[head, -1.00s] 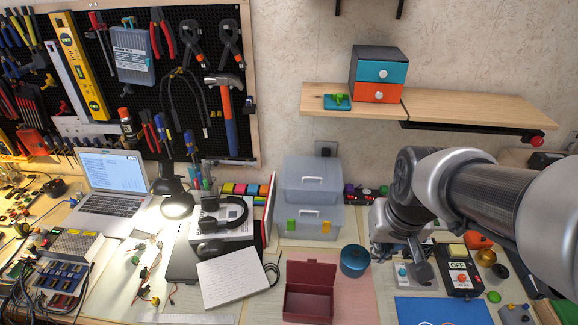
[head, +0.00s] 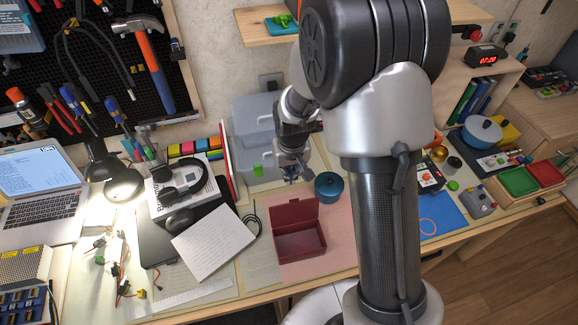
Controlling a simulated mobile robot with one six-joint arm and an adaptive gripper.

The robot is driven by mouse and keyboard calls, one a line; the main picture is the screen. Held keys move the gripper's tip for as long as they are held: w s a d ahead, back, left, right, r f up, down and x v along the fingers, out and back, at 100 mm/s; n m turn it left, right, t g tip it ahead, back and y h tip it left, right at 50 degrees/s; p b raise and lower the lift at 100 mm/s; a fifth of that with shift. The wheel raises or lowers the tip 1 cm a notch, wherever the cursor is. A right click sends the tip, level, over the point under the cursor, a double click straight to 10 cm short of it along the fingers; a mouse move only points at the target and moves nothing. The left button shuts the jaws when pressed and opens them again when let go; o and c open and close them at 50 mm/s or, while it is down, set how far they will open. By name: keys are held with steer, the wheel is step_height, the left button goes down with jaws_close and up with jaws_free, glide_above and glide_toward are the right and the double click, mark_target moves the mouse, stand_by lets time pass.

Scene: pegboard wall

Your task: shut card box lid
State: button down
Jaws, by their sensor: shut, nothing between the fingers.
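The card box (head: 300,246) is a dark red open box on the pink mat near the table's front edge. Its lid (head: 294,212) stands up at the back, tilted open, and the inside looks empty. My gripper (head: 291,180) is above and behind the lid, pointing down, apart from it. It is shut and holds nothing; the fingers are small in this view.
A blue round pot (head: 328,186) stands right of the lid, close to my gripper. A white notepad (head: 213,243) and headphones (head: 184,178) lie to the left. The pink mat (head: 338,245) is bare right of the box.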

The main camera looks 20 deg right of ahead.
mark_target(295, 211)
steer(key=shift+s+f+b, duration=0.25)
steer(key=shift+s+f, duration=0.1)
steer(key=shift+s, duration=0.55)
steer(key=shift+s+f+b, duration=0.25)
steer(key=shift+s+f, duration=0.05)
steer(key=shift+s, duration=0.6)
steer(key=shift+w, duration=0.1)
